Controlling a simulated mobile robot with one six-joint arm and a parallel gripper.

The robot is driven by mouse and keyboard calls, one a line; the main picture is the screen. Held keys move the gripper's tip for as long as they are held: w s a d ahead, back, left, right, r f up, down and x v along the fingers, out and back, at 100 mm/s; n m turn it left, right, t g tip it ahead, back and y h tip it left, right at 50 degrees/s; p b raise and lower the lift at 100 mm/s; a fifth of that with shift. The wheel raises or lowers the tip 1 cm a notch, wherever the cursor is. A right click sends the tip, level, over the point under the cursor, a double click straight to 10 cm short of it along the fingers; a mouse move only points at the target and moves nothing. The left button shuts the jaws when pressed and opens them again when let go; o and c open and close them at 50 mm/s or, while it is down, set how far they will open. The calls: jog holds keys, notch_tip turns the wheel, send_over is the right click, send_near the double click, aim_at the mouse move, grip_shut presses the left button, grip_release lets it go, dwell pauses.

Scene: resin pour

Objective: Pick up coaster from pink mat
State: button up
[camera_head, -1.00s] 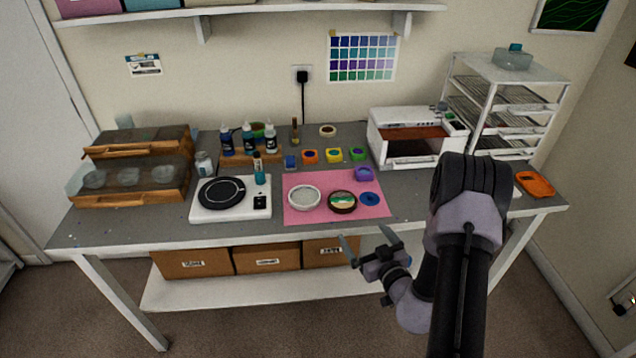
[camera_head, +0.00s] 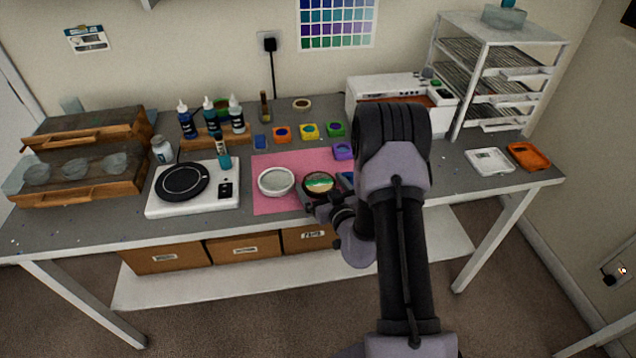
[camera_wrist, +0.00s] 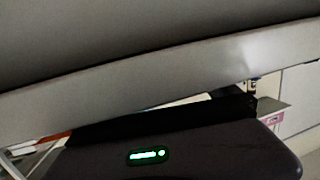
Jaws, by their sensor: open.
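The pink mat (camera_head: 262,201) lies on the grey workbench. On it, a round, dark-rimmed coaster (camera_head: 319,183) with green, white and tan bands sits right of a white round dish (camera_head: 276,181). My gripper (camera_head: 310,203) is at the coaster's near edge in the head view, open, with nothing seen between its fingers. I cannot tell whether it touches the coaster. A blue piece (camera_head: 346,177) on the mat is mostly hidden by my arm. The wrist view shows a grey surface very close and no coaster.
A white plate with a black disc (camera_head: 165,206) stands left of the mat. White (camera_head: 490,162) and orange (camera_head: 528,156) trays lie on the right, near a wire rack (camera_head: 480,62).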

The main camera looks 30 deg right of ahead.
jog(key=shift+s+a, duration=0.1)
jog(key=c, duration=1.2)
